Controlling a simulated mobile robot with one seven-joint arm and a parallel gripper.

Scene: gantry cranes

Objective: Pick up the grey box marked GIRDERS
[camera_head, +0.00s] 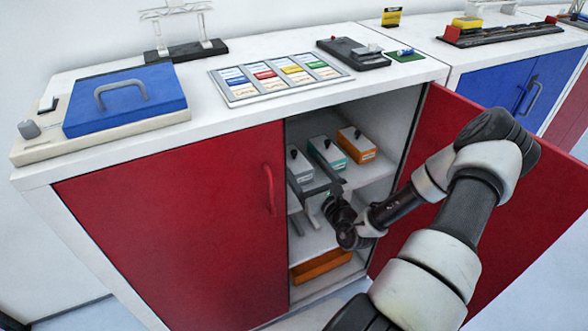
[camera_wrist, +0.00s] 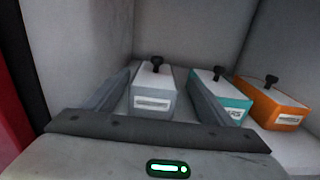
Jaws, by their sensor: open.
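A grey box (camera_wrist: 154,88) with a black knob and a white label stands on the upper shelf of the open red cupboard. The label is too small to read. It is the leftmost of three boxes, and its top shows in the head view (camera_head: 299,165). My gripper (camera_wrist: 160,78) is open, reaching into the cupboard. Its left finger lies along the grey box's left side and its right finger lies between the grey and teal boxes. I cannot tell whether the fingers touch it. My gripper in the head view (camera_head: 314,186) hides the box's lower part.
A teal box (camera_wrist: 222,92) and an orange box (camera_wrist: 270,103) stand to the right. The cupboard wall is behind and left. A closed red door (camera_head: 175,235) and an open red door (camera_head: 500,200) flank the opening. An orange tray (camera_head: 320,267) lies below.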

